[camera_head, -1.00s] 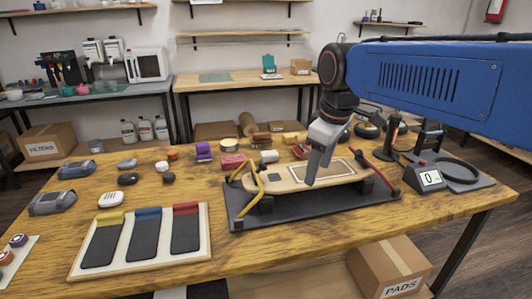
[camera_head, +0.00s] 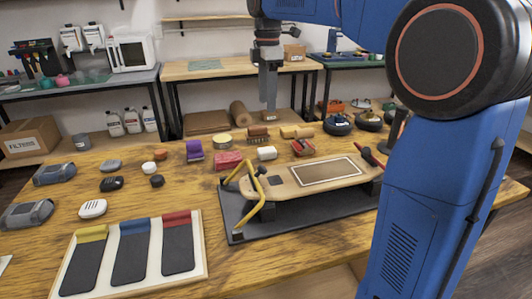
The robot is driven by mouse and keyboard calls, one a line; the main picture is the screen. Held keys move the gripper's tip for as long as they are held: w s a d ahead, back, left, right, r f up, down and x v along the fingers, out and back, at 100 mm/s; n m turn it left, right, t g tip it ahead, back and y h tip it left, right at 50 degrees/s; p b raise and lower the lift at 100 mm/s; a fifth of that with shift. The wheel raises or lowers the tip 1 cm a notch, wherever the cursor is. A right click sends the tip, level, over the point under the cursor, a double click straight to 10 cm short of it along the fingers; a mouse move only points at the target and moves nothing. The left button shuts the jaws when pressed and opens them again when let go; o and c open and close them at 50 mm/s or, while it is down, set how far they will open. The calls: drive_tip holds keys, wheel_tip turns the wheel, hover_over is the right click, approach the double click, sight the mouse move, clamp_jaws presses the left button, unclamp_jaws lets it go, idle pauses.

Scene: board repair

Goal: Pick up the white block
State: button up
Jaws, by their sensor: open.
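The white block (camera_head: 267,153) is small and lies on the wooden table (camera_head: 140,184), just behind the skateboard deck (camera_head: 318,175) and right of a red block. Its front and top show, and nothing touches it visibly. My gripper (camera_head: 271,106) points down above and behind the white block in the picture, apart from it. Its fingers are seen edge-on, and nothing shows between them.
A red block (camera_head: 229,161), a brush (camera_head: 258,134) and a red clamp-like item (camera_head: 303,147) stand close around the block. A yellow clamp (camera_head: 252,187) is at the deck's left end. A tray of coloured-top strips (camera_head: 203,240) lies at front left.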

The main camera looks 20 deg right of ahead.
sight(267, 149)
wheel_tip(267, 149, down, 17)
drive_tip(key=shift+r, duration=0.15)
drive_tip(key=c, duration=1.3)
drive_tip(key=shift+o, duration=0.2)
drive_tip(key=shift+r, duration=0.1)
wheel_tip(267, 149, up, 10)
